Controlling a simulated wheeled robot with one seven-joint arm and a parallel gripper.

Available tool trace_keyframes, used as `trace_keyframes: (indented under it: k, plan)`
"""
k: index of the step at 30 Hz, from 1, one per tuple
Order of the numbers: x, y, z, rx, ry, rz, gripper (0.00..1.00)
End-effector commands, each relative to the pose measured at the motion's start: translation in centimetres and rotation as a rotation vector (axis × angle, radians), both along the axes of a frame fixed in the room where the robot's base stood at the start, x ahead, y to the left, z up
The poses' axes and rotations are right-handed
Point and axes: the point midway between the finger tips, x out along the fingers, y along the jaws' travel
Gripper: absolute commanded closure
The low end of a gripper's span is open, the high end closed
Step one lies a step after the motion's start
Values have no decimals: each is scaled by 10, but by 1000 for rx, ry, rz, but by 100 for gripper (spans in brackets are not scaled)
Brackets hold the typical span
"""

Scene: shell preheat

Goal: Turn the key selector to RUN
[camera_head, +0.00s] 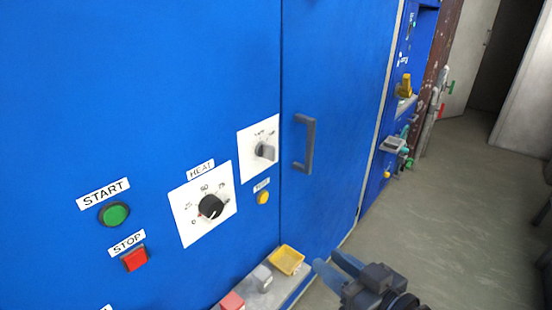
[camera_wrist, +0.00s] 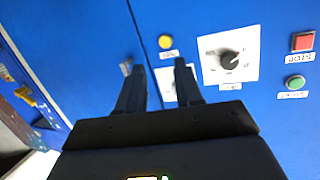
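The key selector (camera_head: 266,151) is a grey knob on a white plate (camera_head: 245,166) on the blue cabinet, left of the door handle. Its label is too small to read, so I cannot tell its setting. My gripper (camera_head: 329,258) is low and to the right of the selector, apart from it, with its two fingers spread and nothing between them. In the wrist view, my gripper (camera_wrist: 159,64) is also open and empty. A white plate (camera_wrist: 166,84) shows partly between the fingers there, and the knob on it is hidden.
A HEAT dial (camera_head: 211,206), a green START button (camera_head: 114,214), a red STOP button (camera_head: 135,259) and a yellow button (camera_head: 263,197) surround the selector. The door handle (camera_head: 307,144) sticks out. Floor at right is open.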

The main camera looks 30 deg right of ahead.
Motion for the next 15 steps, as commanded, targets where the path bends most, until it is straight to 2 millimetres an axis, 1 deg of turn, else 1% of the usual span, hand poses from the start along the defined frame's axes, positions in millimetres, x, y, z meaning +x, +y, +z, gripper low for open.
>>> trace_keyframes:
  k: [1, 3, 5, 6, 10, 12, 15]
  plan:
    - [20, -5, 10, 0, -26, 18, 65]
    - [42, -9, 24, 0, -52, 55, 65]
    - [60, -13, 39, -2, -80, 91, 65]
    - [71, -15, 49, -7, -98, 115, 65]
    - [100, -22, 83, -29, -157, 193, 65]
    - [110, -24, 99, -42, -184, 229, 65]
    - [119, -26, 115, -58, -214, 266, 65]
